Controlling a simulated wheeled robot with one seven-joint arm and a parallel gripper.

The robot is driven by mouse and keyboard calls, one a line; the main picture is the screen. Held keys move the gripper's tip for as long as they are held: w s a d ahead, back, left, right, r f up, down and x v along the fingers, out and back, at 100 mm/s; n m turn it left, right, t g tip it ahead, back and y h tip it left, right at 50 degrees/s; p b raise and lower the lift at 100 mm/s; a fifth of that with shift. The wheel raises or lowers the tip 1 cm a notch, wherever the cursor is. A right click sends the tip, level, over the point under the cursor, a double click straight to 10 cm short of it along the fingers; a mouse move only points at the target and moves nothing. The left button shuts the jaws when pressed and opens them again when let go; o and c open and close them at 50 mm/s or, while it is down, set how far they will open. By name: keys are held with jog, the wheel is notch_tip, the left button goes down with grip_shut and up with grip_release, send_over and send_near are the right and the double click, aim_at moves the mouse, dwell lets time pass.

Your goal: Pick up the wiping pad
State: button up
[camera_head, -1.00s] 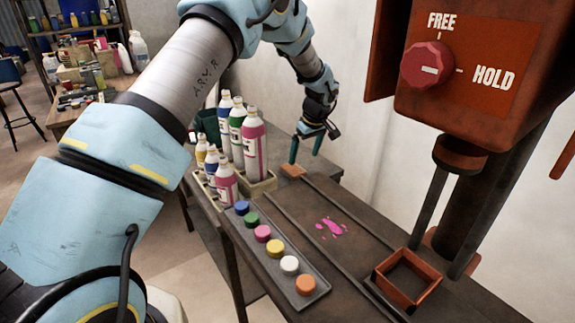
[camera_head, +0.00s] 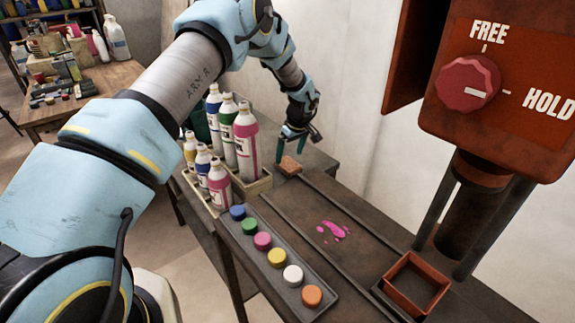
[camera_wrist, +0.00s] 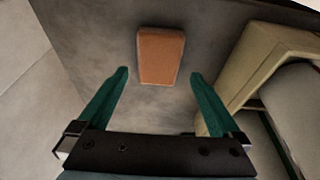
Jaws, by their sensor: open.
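The wiping pad (camera_head: 290,165) is a small orange-brown block lying on the far end of the dark bench, beside the bottle holder. In the wrist view the pad (camera_wrist: 160,56) lies flat on the grey surface, ahead of and roughly midway between my green fingertips. My gripper (camera_head: 292,152) is open and empty, just above the pad and pointing down at it. In the wrist view my gripper (camera_wrist: 160,78) has its fingers spread wider than the pad. I cannot tell the exact height between fingertips and pad.
A bottle holder (camera_head: 252,188) with several bottles stands left of the pad. A tray (camera_head: 258,246) of coloured caps runs along the bench's near side. A pink spill (camera_head: 332,230) lies mid-bench. An orange square frame (camera_head: 416,284) sits below the red machine with a FREE/HOLD knob (camera_head: 468,84).

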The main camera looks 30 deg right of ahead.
aim_at(288, 164)
jog(key=p+x, duration=0.2)
jog(key=x, duration=0.1)
jog(key=shift+w+d+f, duration=0.1)
jog(key=shift+f, duration=0.5)
jog(key=shift+f+b, duration=0.25)
jog(key=shift+b, duration=0.4)
jog(key=c, duration=1.2)
